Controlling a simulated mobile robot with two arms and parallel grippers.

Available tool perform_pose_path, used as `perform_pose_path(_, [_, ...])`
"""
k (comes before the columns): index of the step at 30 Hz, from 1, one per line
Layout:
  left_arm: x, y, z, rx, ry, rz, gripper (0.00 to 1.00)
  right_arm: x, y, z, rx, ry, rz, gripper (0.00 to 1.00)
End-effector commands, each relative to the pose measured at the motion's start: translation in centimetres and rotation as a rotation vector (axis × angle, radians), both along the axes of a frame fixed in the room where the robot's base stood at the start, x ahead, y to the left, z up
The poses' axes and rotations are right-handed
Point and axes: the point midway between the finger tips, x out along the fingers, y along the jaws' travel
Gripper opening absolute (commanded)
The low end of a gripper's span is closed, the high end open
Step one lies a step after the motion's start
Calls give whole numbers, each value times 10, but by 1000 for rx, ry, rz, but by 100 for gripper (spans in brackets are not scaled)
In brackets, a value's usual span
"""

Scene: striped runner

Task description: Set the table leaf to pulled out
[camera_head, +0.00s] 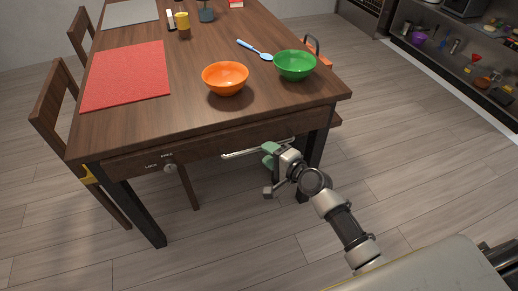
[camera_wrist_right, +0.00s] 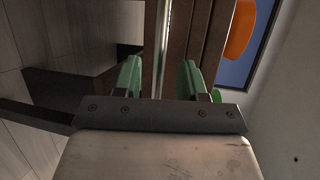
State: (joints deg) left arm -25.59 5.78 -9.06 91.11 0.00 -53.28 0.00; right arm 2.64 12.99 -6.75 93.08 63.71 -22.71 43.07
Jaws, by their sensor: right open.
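The wooden table (camera_head: 200,45) has a leaf front (camera_head: 205,153) tucked close under its near edge. A pale metal handle bar (camera_head: 240,154) runs along that front. A round knob (camera_head: 169,168) sits at its left, by the labels "LOCK" and "FREE"; its exact setting is too small to tell. My right gripper (camera_head: 268,155) is at the right end of the bar. In the right wrist view, my open right gripper (camera_wrist_right: 160,75) has one green finger on each side of the bar (camera_wrist_right: 163,45), not closed on it. My left gripper is not in view.
An orange bowl (camera_head: 225,78), a green bowl (camera_head: 295,65), a blue spoon (camera_head: 254,49) and a red mat (camera_head: 127,74) are on the table top. A wooden chair (camera_head: 60,105) stands at the left. The floor in front of the table is clear around my arm.

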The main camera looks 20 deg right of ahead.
Motion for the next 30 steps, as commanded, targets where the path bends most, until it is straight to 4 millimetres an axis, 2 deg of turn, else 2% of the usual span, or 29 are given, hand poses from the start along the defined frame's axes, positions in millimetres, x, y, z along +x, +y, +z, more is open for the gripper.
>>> perform_pose_path(3, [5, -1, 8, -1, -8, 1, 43, 19, 9, -4, -1, -1, -1, 41])
perform_pose_path(7, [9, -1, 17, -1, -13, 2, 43, 32, 14, -8, -2, 0, -1, 41])
perform_pose_path(19, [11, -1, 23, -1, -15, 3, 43, 39, 18, -9, -3, 1, 0, 41])
perform_pose_path(27, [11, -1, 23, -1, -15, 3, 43, 39, 18, -9, -3, 1, 0, 1])
perform_pose_path(30, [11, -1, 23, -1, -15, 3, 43, 39, 18, -9, -3, 2, 0, 0])
